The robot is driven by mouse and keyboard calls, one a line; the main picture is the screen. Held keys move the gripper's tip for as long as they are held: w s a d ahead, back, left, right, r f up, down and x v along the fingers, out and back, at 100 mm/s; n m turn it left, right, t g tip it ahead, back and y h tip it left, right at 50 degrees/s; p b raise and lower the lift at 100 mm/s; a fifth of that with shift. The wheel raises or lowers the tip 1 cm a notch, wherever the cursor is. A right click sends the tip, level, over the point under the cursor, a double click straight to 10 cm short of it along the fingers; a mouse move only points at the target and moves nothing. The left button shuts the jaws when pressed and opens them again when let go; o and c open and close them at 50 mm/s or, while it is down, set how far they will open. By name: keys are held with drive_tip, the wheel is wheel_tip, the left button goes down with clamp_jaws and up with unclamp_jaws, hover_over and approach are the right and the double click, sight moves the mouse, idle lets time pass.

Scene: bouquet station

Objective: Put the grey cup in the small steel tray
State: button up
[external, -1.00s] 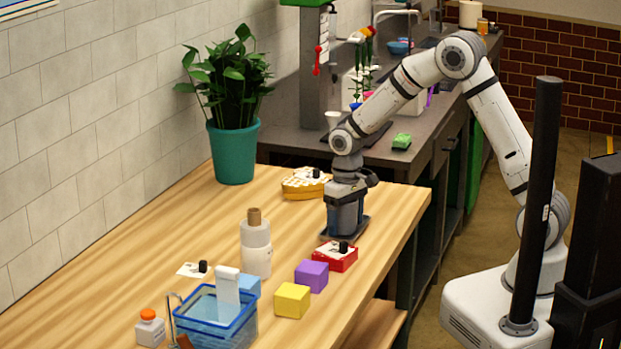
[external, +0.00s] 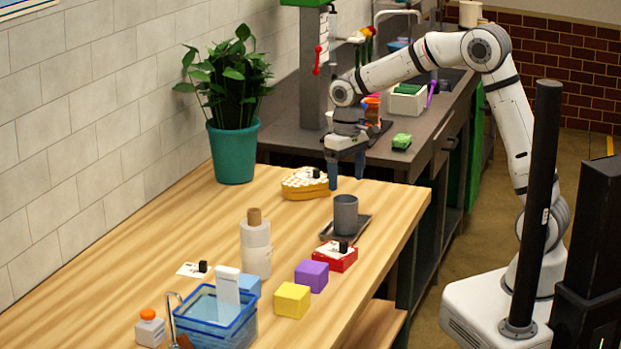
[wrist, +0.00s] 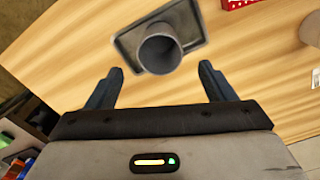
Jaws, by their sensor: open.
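The grey cup (external: 345,214) stands upright in the small steel tray (external: 361,229) on the wooden table. In the wrist view the cup (wrist: 159,51) is inside the rim of the tray (wrist: 203,28), seen from above. My gripper (external: 346,184) is open and empty. It hangs above and behind the cup, apart from it. In the wrist view the two fingers of my gripper (wrist: 162,80) are spread wide, with the cup beyond their tips.
Purple (external: 312,276) and yellow (external: 292,300) blocks, a white bottle (external: 256,246) and a blue bin (external: 215,322) stand nearer the front.

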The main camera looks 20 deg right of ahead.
drive_tip(key=shift+d+r, duration=0.1)
drive_tip(key=shift+r, duration=0.2)
drive_tip(key=s+d+r+m+t, duration=0.15)
drive_tip(key=s+d, duration=0.25)
drive_tip(key=d, duration=0.4)
drive_tip(key=s+d+r+m, duration=0.1)
drive_tip(key=s+d+r, duration=0.2)
drive_tip(key=d, duration=0.4)
drive_tip(key=s+d+r+m+t, duration=0.15)
drive_tip(key=s+d, duration=0.25)
drive_tip(key=d, duration=0.4)
drive_tip(key=s+d+f, duration=0.1)
drive_tip(key=s+d, duration=0.4)
drive_tip(key=s, duration=0.2)
drive_tip(key=shift+d+f+m, duration=0.15)
drive_tip(key=shift+f+m, duration=0.15)
drive_tip(key=shift+f, duration=0.05)
